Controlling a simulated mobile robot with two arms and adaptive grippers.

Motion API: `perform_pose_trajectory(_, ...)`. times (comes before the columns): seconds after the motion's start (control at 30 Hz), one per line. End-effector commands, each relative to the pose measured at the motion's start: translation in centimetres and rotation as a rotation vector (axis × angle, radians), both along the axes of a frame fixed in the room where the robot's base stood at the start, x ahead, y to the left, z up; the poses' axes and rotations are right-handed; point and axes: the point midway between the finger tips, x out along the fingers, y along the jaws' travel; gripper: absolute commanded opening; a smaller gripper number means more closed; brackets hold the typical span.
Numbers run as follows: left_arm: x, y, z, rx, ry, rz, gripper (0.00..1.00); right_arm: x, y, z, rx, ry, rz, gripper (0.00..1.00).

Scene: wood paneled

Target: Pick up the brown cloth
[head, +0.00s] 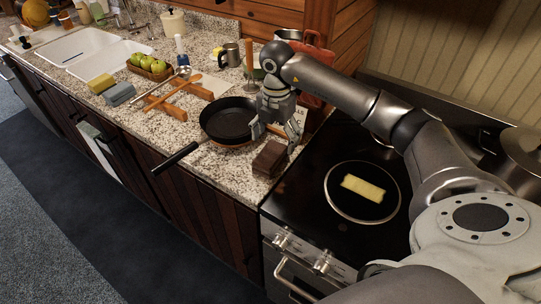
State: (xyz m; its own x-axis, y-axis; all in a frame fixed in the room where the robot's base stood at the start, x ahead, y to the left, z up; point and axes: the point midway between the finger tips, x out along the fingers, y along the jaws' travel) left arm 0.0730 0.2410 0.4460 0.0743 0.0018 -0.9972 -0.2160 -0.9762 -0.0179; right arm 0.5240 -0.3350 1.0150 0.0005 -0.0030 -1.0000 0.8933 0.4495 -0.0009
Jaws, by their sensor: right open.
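The brown cloth (270,160) is a dark folded block lying on the granite counter, near its front edge and next to the stove. My right gripper (276,138) points down over the counter, just behind and above the brown cloth. Its fingers are spread apart with nothing between them. I cannot tell whether a fingertip touches the cloth. My left gripper is not in view.
A black frying pan (229,121) sits just left of the cloth, its handle past the counter edge. A yellow cloth (363,188) lies on the stove burner. A pot (519,155) stands at the right. Crossed wooden pieces (176,91) lie farther left.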

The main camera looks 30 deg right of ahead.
Motion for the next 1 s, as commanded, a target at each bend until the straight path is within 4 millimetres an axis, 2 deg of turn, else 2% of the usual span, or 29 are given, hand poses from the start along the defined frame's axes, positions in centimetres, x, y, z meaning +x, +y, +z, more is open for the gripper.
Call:
perform_pose_trajectory(0.17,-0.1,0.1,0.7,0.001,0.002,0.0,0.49,0.0,0.3,-1.2,0.001,0.002,0.002,0.82)
perform_pose_trajectory(0.33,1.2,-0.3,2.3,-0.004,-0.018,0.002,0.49,0.3,1.0,-3.4,0.002,0.003,0.002,0.82)
perform_pose_trajectory(0.5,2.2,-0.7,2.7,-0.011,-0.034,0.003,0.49,0.4,1.0,-5.5,0.002,0.001,0.002,0.82)
perform_pose_trajectory(0.77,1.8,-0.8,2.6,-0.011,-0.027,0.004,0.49,0.4,0.9,-5.9,0.001,-0.002,0.002,0.82)
perform_pose_trajectory(1.0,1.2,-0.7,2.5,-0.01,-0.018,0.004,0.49,0.4,0.9,-5.8,0.001,-0.002,0.002,0.53)
